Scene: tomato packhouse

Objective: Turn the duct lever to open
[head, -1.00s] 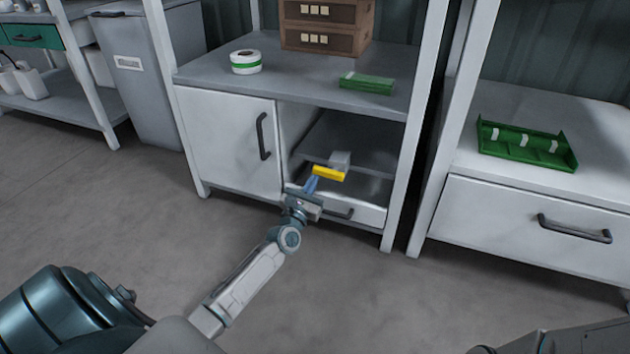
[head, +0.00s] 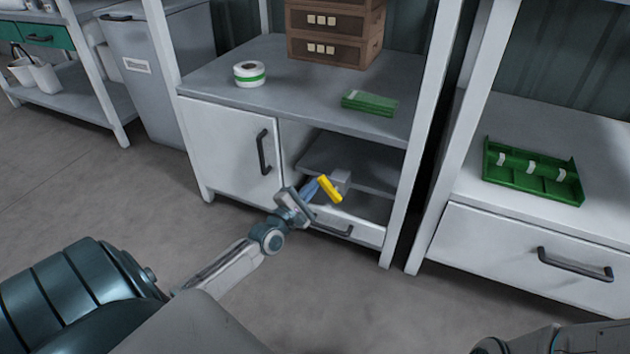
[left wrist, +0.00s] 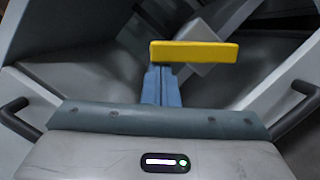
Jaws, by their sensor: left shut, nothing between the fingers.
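The yellow duct lever (head: 329,189) sits on a grey duct body (head: 341,178) inside the open right side of the cabinet. In the head view it slants down to the right. In the left wrist view the lever (left wrist: 194,52) lies almost level across the picture, just beyond the fingers. My left gripper (head: 318,187) is shut and empty, its blue fingertips at the lever's near side. In the left wrist view the fingers (left wrist: 161,84) reach up to the lever's left part; I cannot tell whether they touch. My right gripper is not in view.
The closed cabinet door (head: 235,150) stands left of the opening, and a drawer (head: 370,231) lies below it. A tape roll (head: 249,73), green trays (head: 369,102) and brown crates (head: 335,32) are on top. A green rack (head: 533,173) stands on the right bench.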

